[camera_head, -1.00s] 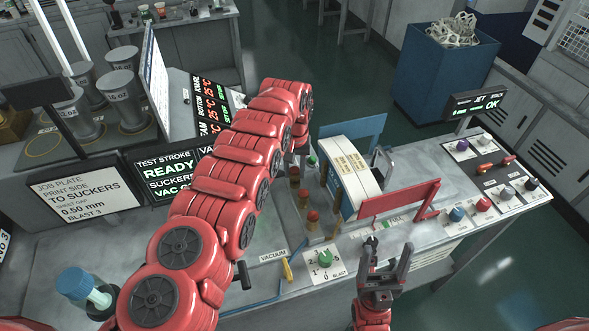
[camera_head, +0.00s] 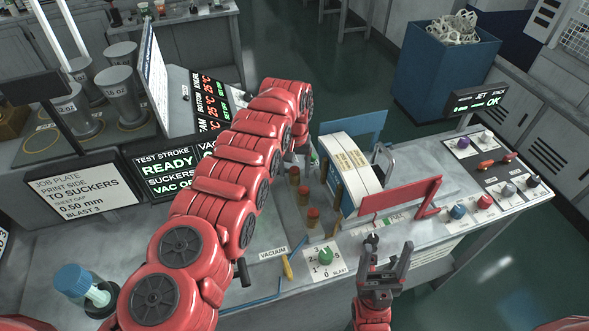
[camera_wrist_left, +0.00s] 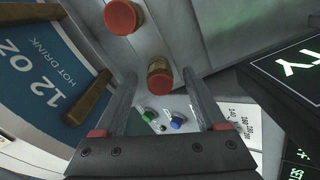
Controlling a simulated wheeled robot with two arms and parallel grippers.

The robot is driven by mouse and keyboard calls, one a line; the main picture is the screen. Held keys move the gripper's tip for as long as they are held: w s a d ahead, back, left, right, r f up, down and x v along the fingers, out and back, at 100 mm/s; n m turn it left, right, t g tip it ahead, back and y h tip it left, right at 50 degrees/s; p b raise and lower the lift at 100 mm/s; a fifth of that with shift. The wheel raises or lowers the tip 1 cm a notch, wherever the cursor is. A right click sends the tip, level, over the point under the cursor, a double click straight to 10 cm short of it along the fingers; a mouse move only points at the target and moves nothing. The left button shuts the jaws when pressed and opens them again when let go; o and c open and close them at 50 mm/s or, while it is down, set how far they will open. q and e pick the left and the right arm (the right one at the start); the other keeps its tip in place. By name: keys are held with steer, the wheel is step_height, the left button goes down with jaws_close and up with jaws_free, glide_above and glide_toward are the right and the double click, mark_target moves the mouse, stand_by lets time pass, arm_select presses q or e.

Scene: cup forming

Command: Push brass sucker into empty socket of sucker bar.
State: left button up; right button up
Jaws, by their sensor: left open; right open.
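Several brass-coloured posts with red tops stand in a row beside the paper cup blanks in the head view; the nearest red-topped brass sucker (camera_head: 313,214) is clear. Two show in the left wrist view, one at the top and one red-topped sucker (camera_wrist_left: 160,84) in line with the gap between my fingers. My left gripper (camera_wrist_left: 160,72) is open, its fingers apart; I cannot tell whether it touches the post. In the head view my arm mostly hides it. I cannot make out an empty socket. My right gripper (camera_head: 389,256) is open and empty at the table's front.
A green-knobbed blast dial (camera_head: 325,256) and a yellow-handled lever (camera_head: 288,267) are in front. Small green (camera_wrist_left: 148,115) and blue (camera_wrist_left: 177,122) pieces show between my left fingers.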

arm_select(q)
steer(key=shift+w+r, duration=0.1)
steer(key=shift+r, duration=0.55)
step_height(320, 180, up, 8)
steer(key=b, duration=0.3)
step_height(320, 180, up, 8)
steer(key=p, duration=0.8)
glide_above(295, 170)
steer(key=shift+w, duration=0.1)
